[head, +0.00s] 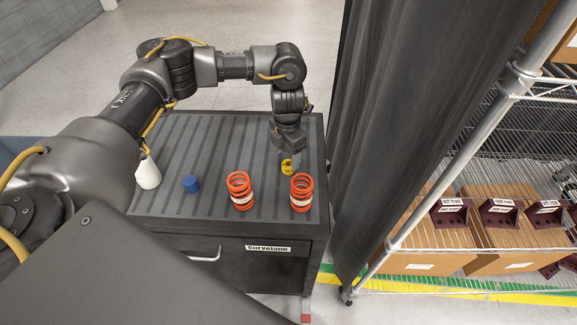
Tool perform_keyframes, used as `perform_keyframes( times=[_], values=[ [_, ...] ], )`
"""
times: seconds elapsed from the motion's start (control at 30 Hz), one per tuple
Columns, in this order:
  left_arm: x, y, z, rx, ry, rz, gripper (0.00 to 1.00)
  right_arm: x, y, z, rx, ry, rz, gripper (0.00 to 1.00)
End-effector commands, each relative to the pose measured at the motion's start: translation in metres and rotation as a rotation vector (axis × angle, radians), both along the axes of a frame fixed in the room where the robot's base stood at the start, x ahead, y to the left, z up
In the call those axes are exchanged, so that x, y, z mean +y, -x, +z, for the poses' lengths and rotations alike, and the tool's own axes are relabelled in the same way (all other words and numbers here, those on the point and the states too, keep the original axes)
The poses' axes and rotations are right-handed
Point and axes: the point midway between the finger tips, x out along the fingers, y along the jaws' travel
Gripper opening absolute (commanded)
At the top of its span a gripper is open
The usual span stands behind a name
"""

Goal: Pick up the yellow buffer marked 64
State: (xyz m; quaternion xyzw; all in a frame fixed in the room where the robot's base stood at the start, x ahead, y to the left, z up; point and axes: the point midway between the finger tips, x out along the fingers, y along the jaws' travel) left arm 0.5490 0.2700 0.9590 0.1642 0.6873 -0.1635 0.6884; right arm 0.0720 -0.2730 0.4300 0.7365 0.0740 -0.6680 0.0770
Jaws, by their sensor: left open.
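The yellow buffer (287,167) stands on the dark ribbed cabinet top, towards its right side. Its marking is too small to read for certain. My left gripper (287,156) points down right at the buffer, its fingers at the buffer's upper part. The left gripper is open, and whether its fingers touch the buffer cannot be told. My right gripper is not in view.
Two orange coil springs (241,190) (302,192) stand nearer the front edge of the cabinet (215,120). A blue piece (191,184) and a white bottle (148,173) stand to the left. A dark curtain (385,130) and wire shelving (500,240) are close on the right.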

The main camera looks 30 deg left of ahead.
Motion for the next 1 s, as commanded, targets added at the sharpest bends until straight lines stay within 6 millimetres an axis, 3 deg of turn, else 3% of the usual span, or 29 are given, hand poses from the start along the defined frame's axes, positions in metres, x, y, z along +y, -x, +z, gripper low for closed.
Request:
perform_keyframes(
  times=[0.3, 0.6, 0.93, 1.0],
  values=[
    [-0.004, 0.001, -0.04, 0.003, 0.002, 0.001, 0.62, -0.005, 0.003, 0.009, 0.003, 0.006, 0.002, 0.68],
    [-0.003, 0.0, -0.043, 0.0, 0.0, 0.0, 0.61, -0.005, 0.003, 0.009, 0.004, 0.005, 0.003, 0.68],
    [-0.003, 0.001, -0.043, 0.0, 0.001, 0.0, 0.17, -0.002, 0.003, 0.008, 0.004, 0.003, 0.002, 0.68],
    [-0.003, 0.0, -0.043, 0.0, 0.001, 0.0, 0.14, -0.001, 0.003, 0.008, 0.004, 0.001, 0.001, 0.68]
  ],
)
